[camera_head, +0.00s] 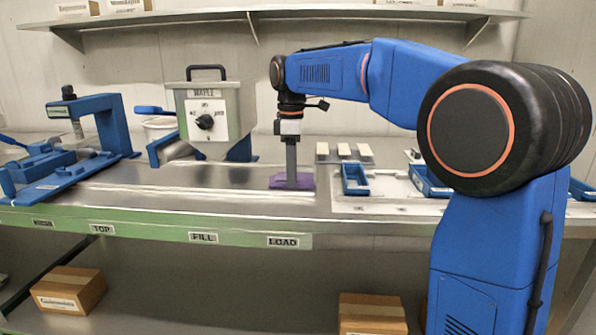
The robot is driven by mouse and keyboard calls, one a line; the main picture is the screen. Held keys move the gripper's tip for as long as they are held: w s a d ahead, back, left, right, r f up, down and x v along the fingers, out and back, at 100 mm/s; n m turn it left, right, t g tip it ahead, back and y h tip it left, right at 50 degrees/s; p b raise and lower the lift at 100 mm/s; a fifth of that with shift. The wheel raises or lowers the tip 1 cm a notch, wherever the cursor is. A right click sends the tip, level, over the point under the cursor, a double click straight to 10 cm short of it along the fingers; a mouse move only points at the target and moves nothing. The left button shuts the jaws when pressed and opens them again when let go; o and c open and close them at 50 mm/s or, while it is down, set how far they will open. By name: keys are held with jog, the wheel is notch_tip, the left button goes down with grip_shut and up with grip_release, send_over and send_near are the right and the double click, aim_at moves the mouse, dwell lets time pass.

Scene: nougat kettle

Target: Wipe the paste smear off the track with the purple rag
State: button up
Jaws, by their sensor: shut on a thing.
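The purple rag (277,183) lies flat on the steel bench at the right part of the track (200,190). My gripper (291,184) points straight down and is shut on the rag, with its fingertips at the bench surface. The track runs left to right along the bench front, with pale lines along it. I cannot make out the paste smear; the rag and gripper cover part of the track.
A kettle labelled maple (208,112) stands behind the track. A blue press (100,125) is at left. Blue bins (355,180) and white blocks (343,150) are at right. The track left of the rag looks clear.

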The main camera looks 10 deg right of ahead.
aim_at(314, 177)
jog(key=shift+w+a+f, duration=0.1)
jog(key=shift+w+a, duration=0.2)
jog(key=shift+a, duration=0.6)
jog(key=shift+w+a+f, duration=0.1)
jog(key=shift+w+a, duration=0.15)
jog(key=shift+a, duration=0.65)
jog(key=shift+w+a+f, duration=0.1)
jog(key=shift+w+a, duration=0.2)
jog(key=shift+a, duration=0.6)
jog(key=shift+f, duration=0.1)
jog(key=shift+d, duration=0.15)
jog(key=shift+s+d+f, duration=0.1)
jog(key=shift+s+d, duration=0.3)
jog(key=shift+d, duration=0.8)
jog(key=shift+s+d+f, duration=0.1)
jog(key=shift+s+d, duration=0.3)
jog(key=shift+d, duration=0.8)
jog(key=shift+s+d+f, duration=0.1)
jog(key=shift+s+d, duration=0.3)
jog(key=shift+d, duration=0.8)
jog(key=shift+s+d+r, duration=0.1)
jog(key=shift+s+d, duration=0.2)
jog(key=shift+d, duration=0.6)
jog(key=shift+s+d, duration=0.25)
jog(key=shift+d, duration=0.6)
jog(key=shift+c, duration=0.4)
jog(key=shift+o, duration=0.2)
